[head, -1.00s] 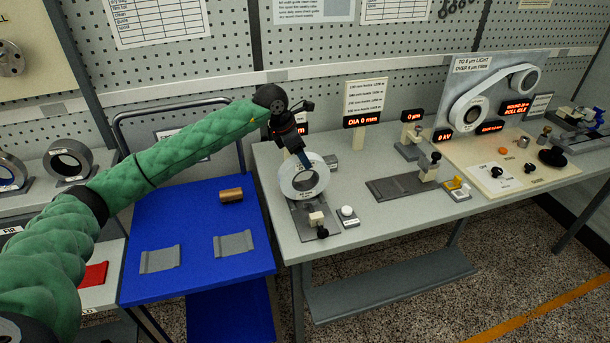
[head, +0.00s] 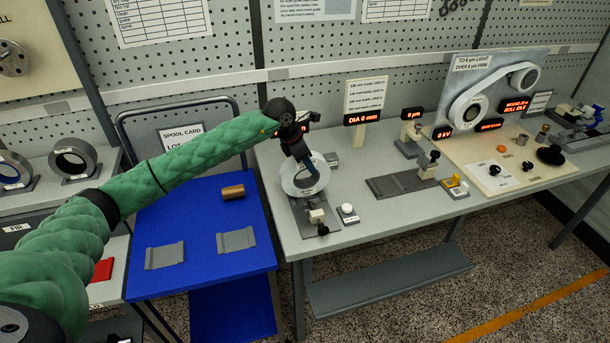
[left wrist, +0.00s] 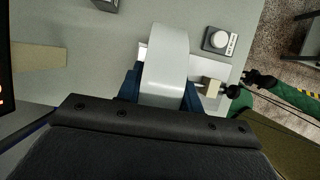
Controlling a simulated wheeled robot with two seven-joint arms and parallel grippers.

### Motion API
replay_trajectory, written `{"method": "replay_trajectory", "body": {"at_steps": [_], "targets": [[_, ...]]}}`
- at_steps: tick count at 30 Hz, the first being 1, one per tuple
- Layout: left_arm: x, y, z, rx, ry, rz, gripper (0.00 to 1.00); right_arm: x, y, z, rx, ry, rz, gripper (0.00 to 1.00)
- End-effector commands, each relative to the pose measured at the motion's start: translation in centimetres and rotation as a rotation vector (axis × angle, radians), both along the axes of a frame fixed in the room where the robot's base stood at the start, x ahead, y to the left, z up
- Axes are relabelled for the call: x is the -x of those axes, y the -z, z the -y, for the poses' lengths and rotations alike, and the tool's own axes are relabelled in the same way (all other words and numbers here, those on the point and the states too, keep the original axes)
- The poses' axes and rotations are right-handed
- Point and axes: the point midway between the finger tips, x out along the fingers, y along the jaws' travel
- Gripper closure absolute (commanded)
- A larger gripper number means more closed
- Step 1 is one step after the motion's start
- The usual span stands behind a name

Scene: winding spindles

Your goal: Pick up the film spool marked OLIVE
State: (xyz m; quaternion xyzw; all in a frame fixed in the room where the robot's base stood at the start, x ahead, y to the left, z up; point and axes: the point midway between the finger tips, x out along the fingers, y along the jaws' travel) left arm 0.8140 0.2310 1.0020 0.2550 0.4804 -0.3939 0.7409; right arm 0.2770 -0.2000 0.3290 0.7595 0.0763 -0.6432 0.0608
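A light grey film spool (head: 287,182) stands upright in a dark holder (head: 326,224) at the left end of the grey bench. The print on its face is too small to read. My left gripper (head: 306,165) is at the spool's top. In the left wrist view the spool (left wrist: 166,62) lies between the blue fingers of my left gripper (left wrist: 163,92), one on each side. The fingers look open and very close to its sides; contact is unclear. A green sleeve with a dark end, seemingly my right arm with its gripper (left wrist: 258,79), shows small at the right; its fingers are unclear.
A blue cart (head: 205,272) with two grey pads and a copper-coloured roll (head: 233,192) stands left of the bench. A dark plate (head: 393,188) and a winding panel (head: 490,95) are farther right.

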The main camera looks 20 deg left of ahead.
Motion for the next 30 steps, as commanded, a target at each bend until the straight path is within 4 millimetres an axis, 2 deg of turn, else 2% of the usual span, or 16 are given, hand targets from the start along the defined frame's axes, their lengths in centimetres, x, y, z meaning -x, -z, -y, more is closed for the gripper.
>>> {"method": "replay_trajectory", "body": {"at_steps": [1,3,4,17,22,30], "targets": [[0.0,0.0,0.0,0.0,0.0,0.0,0.83,0.0,0.0,0.0,0.0,0.0,0.0,0.64],[0.0,0.0,0.0,0.0,0.0,0.0,0.97,0.0,0.0,0.0,0.0,0.0,0.0,0.64],[0.0,0.0,0.0,0.0,0.0,0.0,1.0,0.0,0.0,0.0,0.0,0.0,0.0,0.64],[-0.1,-0.6,-0.1,0.001,-0.001,0.003,1.0,0.0,-0.1,0.1,0.001,0.0,0.0,0.64],[-0.2,-2.9,-0.1,0.001,-0.001,0.006,1.0,0.1,0.0,0.2,0.001,-0.002,0.006,0.64],[-0.1,-7.4,-0.1,-0.001,-0.001,0.004,1.0,0.8,1.4,0.6,0.005,-0.004,0.007,0.64]]}}
